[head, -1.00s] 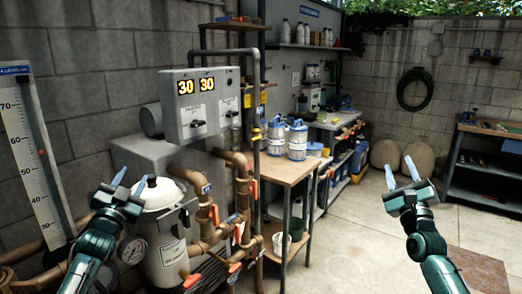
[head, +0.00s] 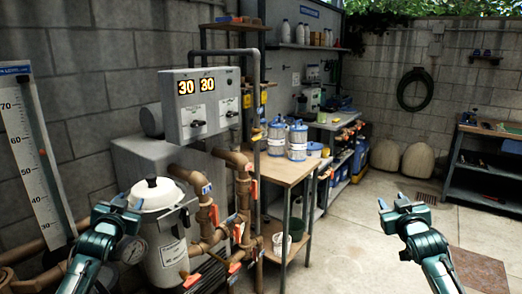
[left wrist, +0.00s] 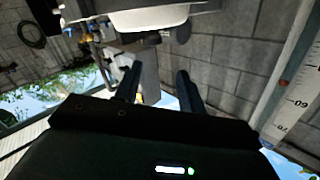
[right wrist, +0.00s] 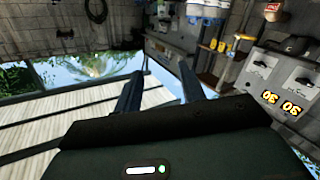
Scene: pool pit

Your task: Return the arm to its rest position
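My left gripper (head: 128,202) is at the lower left of the head view, in front of the white-lidded pot-like vessel (head: 158,194). In the left wrist view its two dark fingers (left wrist: 158,88) stand apart with nothing between them. My right gripper (head: 391,203) is at the lower right of the head view, over open floor. In the right wrist view its fingers (right wrist: 161,88) are also apart and empty. Both forearms come up from the bottom edge of the head view, and neither gripper holds anything.
A grey control box (head: 200,105) reading 30 30, brown pipes (head: 240,195) and a gauge (head: 130,250) are close to my left arm. A wooden-topped table (head: 278,172) holds blue-and-white tubs (head: 297,140). Clear floor (head: 350,235) lies between the table and my right arm.

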